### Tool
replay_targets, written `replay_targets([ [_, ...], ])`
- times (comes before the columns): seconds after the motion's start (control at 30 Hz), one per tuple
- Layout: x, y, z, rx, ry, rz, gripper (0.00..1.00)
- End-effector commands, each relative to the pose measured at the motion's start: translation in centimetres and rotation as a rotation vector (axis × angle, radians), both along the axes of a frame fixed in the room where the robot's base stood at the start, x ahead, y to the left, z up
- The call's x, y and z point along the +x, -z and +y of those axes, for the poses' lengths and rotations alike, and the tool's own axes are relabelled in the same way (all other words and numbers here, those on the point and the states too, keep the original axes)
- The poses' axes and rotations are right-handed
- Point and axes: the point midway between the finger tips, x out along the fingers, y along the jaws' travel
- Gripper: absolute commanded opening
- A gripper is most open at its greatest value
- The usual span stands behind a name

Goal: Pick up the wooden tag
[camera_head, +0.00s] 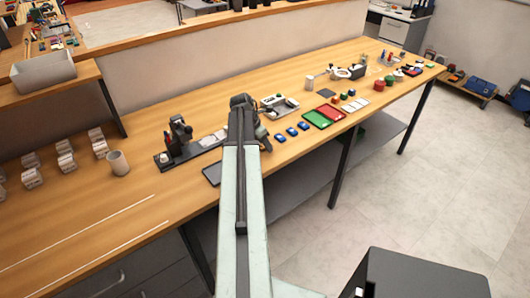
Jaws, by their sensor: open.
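My arm reaches away from me over the long wooden bench, and my gripper (243,103) is at its far end, above the bench's near half. It is open; its fingertips are small and partly hidden by the arm. I cannot make out a wooden tag for sure. A dark laser marker (180,138) stands to the left of my gripper, on a dark base with pale flat pieces (213,138) at its right end. Part of the bench behind my arm is hidden.
Several blue pieces (291,131), a green tray (317,119) and a red tray (331,111) lie right of my gripper. A grey tray (281,106) sits nearby. The bench front left is mostly clear.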

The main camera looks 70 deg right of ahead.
Motion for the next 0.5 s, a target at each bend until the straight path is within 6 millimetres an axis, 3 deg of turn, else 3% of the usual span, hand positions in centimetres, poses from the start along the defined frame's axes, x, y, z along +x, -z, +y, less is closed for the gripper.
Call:
replay_targets([
  [0.13,0.01,-0.18,0.05,0.001,0.0,-0.001,0.53],
  [0.3,0.03,-0.19,0.06,0.001,0.0,-0.001,0.05],
  [0.33,0.04,-0.2,0.06,0.001,0.0,-0.001,0.0],
  [0.5,0.06,-0.19,0.07,0.001,-0.001,0.0,0.0],
])
